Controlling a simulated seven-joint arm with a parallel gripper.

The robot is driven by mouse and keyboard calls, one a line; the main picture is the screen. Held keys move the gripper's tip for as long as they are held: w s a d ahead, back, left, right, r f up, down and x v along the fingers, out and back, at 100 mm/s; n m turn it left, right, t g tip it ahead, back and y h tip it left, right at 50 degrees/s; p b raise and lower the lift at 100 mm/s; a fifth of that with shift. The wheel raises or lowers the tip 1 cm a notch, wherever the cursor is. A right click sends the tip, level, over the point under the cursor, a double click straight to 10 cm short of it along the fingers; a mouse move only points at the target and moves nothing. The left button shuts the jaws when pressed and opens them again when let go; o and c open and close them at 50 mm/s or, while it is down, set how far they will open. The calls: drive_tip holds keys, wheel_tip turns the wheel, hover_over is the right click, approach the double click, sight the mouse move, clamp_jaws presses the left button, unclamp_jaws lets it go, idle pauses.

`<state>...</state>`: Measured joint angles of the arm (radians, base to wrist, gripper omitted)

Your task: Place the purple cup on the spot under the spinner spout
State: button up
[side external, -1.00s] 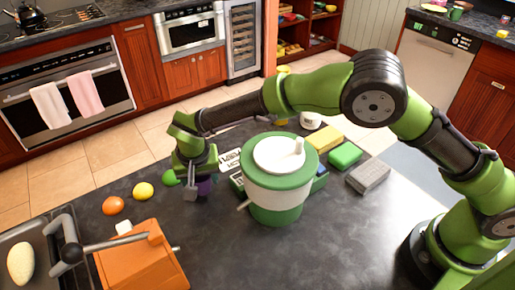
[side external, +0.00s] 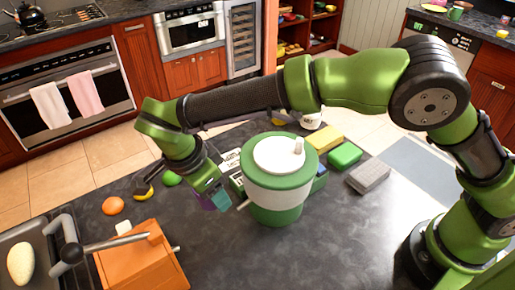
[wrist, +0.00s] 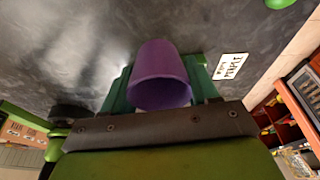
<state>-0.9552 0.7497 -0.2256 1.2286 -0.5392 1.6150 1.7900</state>
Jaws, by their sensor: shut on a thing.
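The purple cup (side external: 206,202) is between the fingers of my gripper (side external: 214,199), just left of the spinner. In the wrist view the cup (wrist: 160,75) shows between the two green fingers, its open rim facing the camera; my gripper is shut on it. In the side view the gripper tilts down to the right and covers much of the cup. The spinner (side external: 279,187) is a green and white drum with a white lid and knob. Its small pale spout (side external: 244,204) points left, close to the gripper. The spot under the spout cannot be made out.
An orange box (side external: 140,262) with a crank stands at the front left. Yellow, green (side external: 345,154) and grey (side external: 369,177) blocks lie right of the spinner. The dark counter in front is clear.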

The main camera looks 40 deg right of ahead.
sight(231, 233)
drive_tip(key=m, duration=0.2)
drive_tip(key=s+m+g, duration=0.1)
drive_tip(key=m, duration=0.1)
drive_tip(key=s+m, duration=0.1)
drive_tip(key=m, duration=0.1)
drive_tip(key=shift+s+d+f+g, duration=0.25)
drive_tip(key=shift+d+f+g, duration=0.1)
drive_tip(key=shift+d+g, duration=0.05)
drive_tip(key=shift+m, duration=0.3)
wheel_tip(231, 233, down, 9)
drive_tip(key=shift+f, duration=0.15)
drive_tip(key=o, duration=1)
drive_tip(key=shift+f, duration=0.1)
drive_tip(key=shift+o, duration=0.2)
